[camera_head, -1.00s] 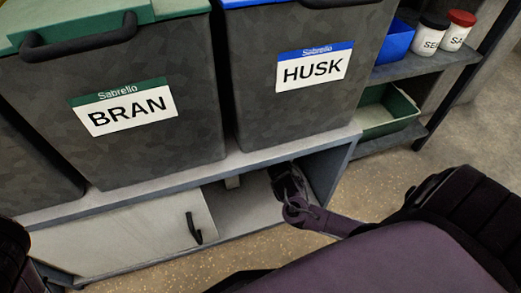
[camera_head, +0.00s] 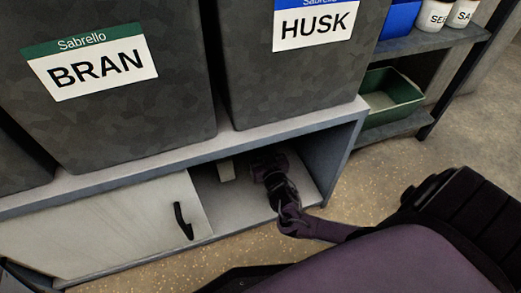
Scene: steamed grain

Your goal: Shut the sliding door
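The sliding door (camera_head: 110,225) is a pale panel with a black handle (camera_head: 183,221) near its right edge. It covers the left part of the low grey cabinet (camera_head: 340,125). The right part of the cabinet stands open. My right arm reaches into this opening from the lower right. My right gripper (camera_head: 264,163) is inside, right of the door's edge and apart from the handle. Its fingers are dark and hard to make out, so I cannot tell if it is open or shut. My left gripper is not in view.
Large dark bins labelled BRAN (camera_head: 120,120) and HUSK (camera_head: 290,85) stand on the cabinet. A shelf at right holds a green tray (camera_head: 405,97) and labelled jars (camera_head: 433,15).

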